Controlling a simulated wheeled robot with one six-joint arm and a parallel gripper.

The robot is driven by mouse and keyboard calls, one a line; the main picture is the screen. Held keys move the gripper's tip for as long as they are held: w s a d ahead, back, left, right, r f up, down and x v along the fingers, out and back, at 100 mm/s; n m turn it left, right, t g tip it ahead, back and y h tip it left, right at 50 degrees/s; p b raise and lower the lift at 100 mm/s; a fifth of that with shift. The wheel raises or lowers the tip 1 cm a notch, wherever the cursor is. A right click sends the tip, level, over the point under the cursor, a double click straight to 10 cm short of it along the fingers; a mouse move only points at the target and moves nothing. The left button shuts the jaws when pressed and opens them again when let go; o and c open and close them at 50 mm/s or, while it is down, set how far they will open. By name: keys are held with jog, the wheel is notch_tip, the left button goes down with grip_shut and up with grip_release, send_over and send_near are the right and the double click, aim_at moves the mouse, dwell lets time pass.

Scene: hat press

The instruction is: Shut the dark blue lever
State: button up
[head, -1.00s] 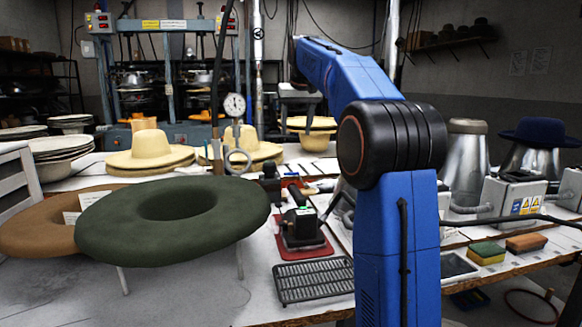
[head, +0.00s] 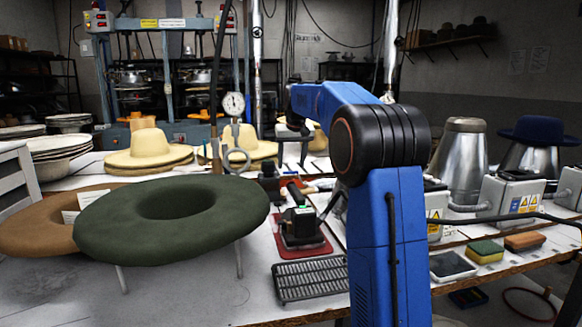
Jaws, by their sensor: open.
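My gripper (head: 291,156) hangs above the back part of the table, its two dark fingers apart and pointing down, with nothing visible between them. I cannot clearly pick out a dark blue lever. My blue arm may hide part of the table behind it.
A green ring cushion (head: 180,250) fills the front left. A black device on a red mat (head: 318,252) and a dark grate (head: 311,292) lie left of my arm. Straw hats (head: 149,150) stand behind. Metal cones (head: 461,160) and boxes stand at right.

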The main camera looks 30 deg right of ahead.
jog(key=shift+x, duration=1.2)
jog(key=shift+c, duration=0.3)
jog(key=c, duration=1.2)
jog(key=shift+s, duration=0.15)
jog(key=shift+s+d+n+y, duration=0.3)
jog(key=shift+s+n+y, duration=0.45)
jog(key=shift+n, duration=1)
jog(key=shift+s+d+n+y, duration=0.3)
jog(key=shift+s+n+y, duration=0.45)
jog(key=shift+n, duration=0.95)
jog(key=shift+s+d+n+y, duration=0.4)
jog(key=shift+s+n, duration=0.5)
jog(key=shift+n, duration=0.85)
jog(key=shift+a+g, duration=0.1)
jog(key=shift+g, duration=0.2)
